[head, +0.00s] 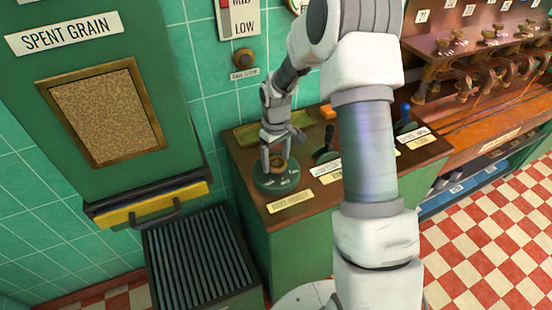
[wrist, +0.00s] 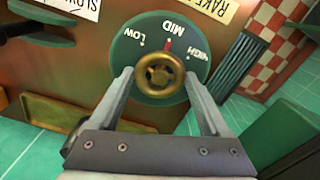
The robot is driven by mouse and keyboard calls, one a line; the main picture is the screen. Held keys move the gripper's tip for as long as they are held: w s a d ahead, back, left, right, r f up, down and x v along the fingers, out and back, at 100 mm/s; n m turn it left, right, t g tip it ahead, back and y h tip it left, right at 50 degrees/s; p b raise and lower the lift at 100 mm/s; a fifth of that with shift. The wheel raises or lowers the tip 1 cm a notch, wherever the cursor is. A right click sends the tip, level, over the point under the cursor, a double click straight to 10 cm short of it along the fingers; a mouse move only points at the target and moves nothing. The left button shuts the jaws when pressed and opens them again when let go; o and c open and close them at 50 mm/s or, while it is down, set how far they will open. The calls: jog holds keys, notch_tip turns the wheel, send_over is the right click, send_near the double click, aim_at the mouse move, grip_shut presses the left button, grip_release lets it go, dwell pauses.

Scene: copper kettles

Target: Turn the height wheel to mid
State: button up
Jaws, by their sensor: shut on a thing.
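The height wheel is a small brass knob (wrist: 160,70) on a round green dial (wrist: 125,48) lettered LOW, MID and HIGH. A red pointer (wrist: 168,44) on the dial stands at the MID lettering. In the head view the green dial (head: 265,184) sits on the console's top, and the brass knob (head: 281,165) shows between my fingers. My gripper (head: 276,160) reaches down over it. In the wrist view my gripper (wrist: 158,78) has one finger on each side of the knob and is shut on it.
The Spent Grain cabinet (head: 150,60) and a dark slatted grate (head: 195,255) stand left. Copper pipework (head: 475,78) is at the right.

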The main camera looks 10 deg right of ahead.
aim_at(276, 162)
jog(key=o, duration=1.2)
notch_tip(276, 162, up, 18)
jog(key=shift+f, duration=0.25)
